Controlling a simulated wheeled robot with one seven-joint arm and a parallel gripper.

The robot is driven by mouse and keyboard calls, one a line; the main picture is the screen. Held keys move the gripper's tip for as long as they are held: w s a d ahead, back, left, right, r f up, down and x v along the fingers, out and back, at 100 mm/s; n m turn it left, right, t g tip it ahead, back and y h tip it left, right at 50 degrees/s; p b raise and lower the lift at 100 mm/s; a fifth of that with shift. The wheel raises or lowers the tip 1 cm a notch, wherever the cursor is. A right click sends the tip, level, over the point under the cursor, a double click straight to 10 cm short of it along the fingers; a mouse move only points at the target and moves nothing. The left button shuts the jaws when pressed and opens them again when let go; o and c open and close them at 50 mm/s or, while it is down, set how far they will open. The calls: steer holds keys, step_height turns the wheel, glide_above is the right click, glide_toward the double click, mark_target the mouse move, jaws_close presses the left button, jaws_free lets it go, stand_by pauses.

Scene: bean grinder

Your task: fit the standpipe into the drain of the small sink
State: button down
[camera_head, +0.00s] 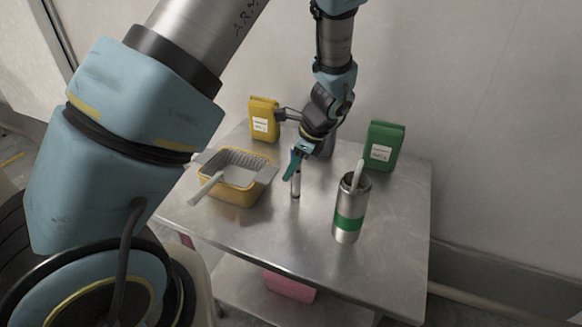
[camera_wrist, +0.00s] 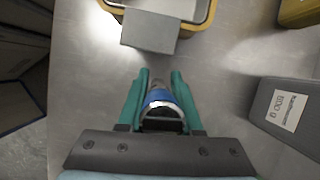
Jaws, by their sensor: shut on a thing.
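My gripper (camera_head: 293,168) is shut on a slim, upright metal tube (camera_head: 295,187), which hangs below the fingers near the middle of the metal table. In the wrist view, the tube's silver end and blue band (camera_wrist: 159,97) show between the green fingers (camera_wrist: 160,78). I cannot tell whether the tube's lower end touches the table. I cannot make out a small sink or a drain in either view.
The metal table (camera_head: 290,238) has free room at its front. A steel cylinder with a green band (camera_head: 349,222) and a pale stick in it stands to the right. A green pack (camera_head: 383,137) and a yellow pack (camera_head: 262,112) stand at the back. A pink thing (camera_head: 290,286) lies below.

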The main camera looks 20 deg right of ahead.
steer(key=shift+f, duration=0.2)
steer(key=c, duration=0.6)
jaws_free()
